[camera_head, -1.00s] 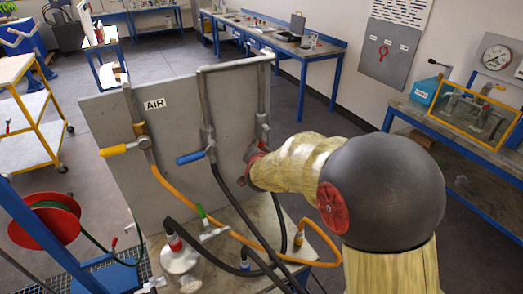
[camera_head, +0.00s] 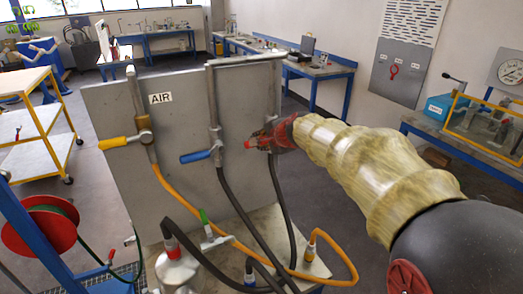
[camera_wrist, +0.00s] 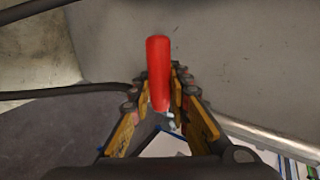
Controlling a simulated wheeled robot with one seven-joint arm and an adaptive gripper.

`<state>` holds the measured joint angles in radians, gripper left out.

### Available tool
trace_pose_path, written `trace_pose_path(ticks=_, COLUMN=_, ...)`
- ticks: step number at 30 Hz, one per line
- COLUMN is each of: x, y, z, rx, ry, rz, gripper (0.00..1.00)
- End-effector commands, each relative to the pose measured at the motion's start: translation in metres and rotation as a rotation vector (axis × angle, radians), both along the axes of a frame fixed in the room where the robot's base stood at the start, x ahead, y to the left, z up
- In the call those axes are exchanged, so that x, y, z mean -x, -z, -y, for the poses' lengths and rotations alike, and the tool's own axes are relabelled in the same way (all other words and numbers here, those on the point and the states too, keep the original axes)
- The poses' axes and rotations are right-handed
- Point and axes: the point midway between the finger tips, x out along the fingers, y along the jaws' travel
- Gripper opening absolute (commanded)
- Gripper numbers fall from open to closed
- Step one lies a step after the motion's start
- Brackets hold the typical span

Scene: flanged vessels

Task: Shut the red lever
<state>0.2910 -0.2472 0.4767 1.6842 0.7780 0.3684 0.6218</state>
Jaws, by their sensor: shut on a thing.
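The red lever (camera_wrist: 158,72) shows in the wrist view as a red grip between the two yellow-sided fingers of my gripper (camera_wrist: 160,105). My gripper is shut on it. In the head view my gripper (camera_head: 262,138) is at the right part of the grey panel, in front of the right-hand pipe. A small red end (camera_head: 248,145) shows at its tip there. The gripper hides most of the lever and its valve in that view, so I cannot tell the lever's exact angle.
Black hoses (camera_head: 235,205) and an orange hose (camera_head: 175,195) hang below. The floor to the right is partly hidden by my arm.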

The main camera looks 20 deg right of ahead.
Motion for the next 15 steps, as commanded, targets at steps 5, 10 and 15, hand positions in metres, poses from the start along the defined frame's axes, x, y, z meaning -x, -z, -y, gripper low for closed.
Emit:
trace_pose_path(ticks=5, x=-0.0004, y=-0.002, z=0.0003, rx=-0.034, ry=0.002, rz=0.0, gripper=0.0)
trace_pose_path(ticks=10, x=-0.0004, y=-0.0033, z=0.0001, rx=-0.043, ry=0.001, rz=0.0, gripper=0.0)
trace_pose_path(ticks=15, x=-0.0004, y=-0.0037, z=0.0001, rx=-0.043, ry=0.001, rz=0.0, gripper=0.0)
